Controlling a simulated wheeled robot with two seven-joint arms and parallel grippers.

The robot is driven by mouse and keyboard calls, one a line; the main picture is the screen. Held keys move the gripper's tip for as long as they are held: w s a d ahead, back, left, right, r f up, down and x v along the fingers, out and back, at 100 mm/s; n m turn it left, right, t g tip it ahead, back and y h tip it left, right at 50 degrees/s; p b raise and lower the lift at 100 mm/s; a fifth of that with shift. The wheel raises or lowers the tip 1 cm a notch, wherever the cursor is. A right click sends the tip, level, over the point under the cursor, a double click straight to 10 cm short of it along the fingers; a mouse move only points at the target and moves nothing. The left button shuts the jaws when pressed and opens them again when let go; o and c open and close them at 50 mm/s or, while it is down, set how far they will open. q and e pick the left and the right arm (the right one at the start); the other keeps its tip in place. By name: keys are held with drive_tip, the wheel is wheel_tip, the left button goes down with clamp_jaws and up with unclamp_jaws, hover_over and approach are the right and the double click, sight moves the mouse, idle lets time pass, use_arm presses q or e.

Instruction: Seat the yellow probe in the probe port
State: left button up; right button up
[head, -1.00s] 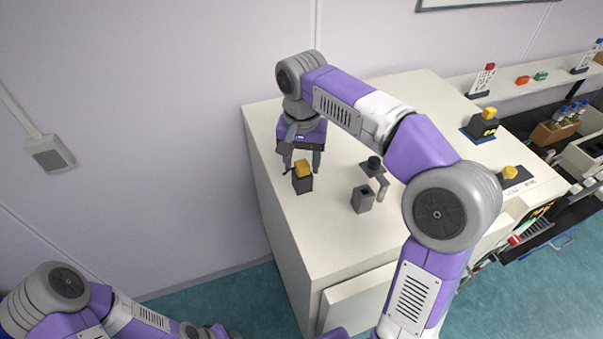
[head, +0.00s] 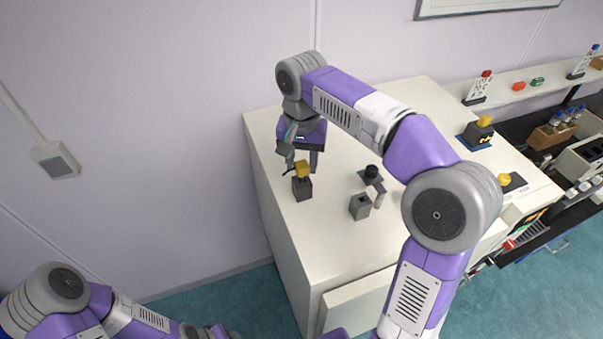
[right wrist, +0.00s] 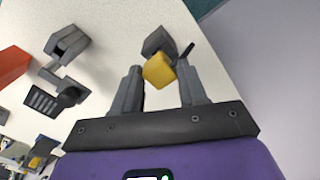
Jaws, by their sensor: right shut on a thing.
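The yellow probe (head: 302,168) shows as a yellow block at the top of a dark grey upright block (head: 302,189) near the left edge of the white bench top. My right gripper (head: 302,171) reaches down over it with a finger on each side, shut on the yellow probe. The right wrist view shows the yellow probe (right wrist: 159,71) between the fingertips, with the grey block (right wrist: 158,41) beyond it. Whether the probe sits fully down in that block I cannot tell. A second grey block with a dark top opening (head: 360,207) stands to the right. My left gripper's fingers are not visible.
A black-topped stand with a bracket (head: 371,172) is beside the second grey block. Another yellow-topped dark device (head: 480,130) and a yellow knob (head: 504,180) are farther right. A shelf (head: 545,83) holds small coloured items. The bench front is clear.

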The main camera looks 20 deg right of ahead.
sight(302, 164)
drive_tip(key=shift+r+p, duration=1.15)
drive_tip(key=shift+r, duration=0.25)
drive_tip(key=shift+r+p, duration=0.7)
drive_tip(key=shift+r, duration=0.6)
